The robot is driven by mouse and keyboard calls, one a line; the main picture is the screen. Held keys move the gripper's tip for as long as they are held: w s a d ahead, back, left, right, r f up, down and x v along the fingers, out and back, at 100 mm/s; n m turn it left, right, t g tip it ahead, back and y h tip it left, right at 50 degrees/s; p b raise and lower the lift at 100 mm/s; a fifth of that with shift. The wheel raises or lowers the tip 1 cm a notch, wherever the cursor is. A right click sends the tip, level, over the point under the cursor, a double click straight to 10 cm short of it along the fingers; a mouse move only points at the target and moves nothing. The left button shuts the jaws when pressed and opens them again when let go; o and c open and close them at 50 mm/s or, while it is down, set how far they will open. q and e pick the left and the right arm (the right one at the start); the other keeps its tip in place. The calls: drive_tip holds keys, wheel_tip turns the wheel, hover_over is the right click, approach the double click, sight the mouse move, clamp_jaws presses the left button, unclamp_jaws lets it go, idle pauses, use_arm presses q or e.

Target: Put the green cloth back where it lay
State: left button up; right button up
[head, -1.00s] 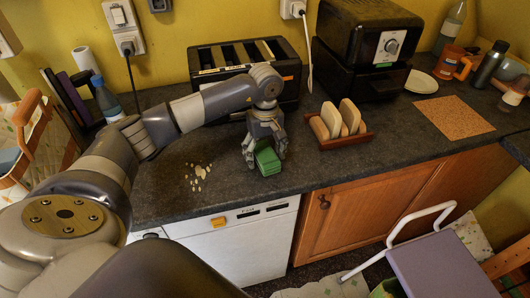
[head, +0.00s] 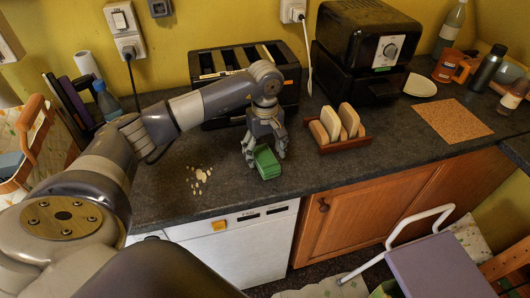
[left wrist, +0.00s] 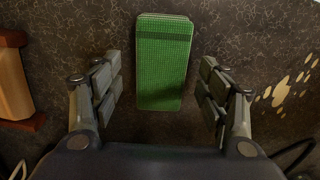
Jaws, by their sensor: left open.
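The green cloth (head: 267,163) is folded into a small block and lies on the dark worktop near its front edge. In the left wrist view the cloth (left wrist: 164,62) lies between and beyond the fingers, with a gap on each side. My left gripper (head: 265,154) is over the cloth with its fingers pointing down. My right gripper is not in view.
Pale crumbs (head: 199,176) lie left of the cloth. A wooden rack with bread slices (head: 338,128) stands to the right. A black toaster (head: 222,68) is behind my arm. A cork mat (head: 451,119) lies further right.

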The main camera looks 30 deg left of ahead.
use_arm(q)
drive_tip(key=shift+r+p, duration=1.5)
drive_tip(key=shift+r, duration=1.45)
drive_tip(key=shift+r, duration=0.1)
wheel_tip(320, 180, up, 12)
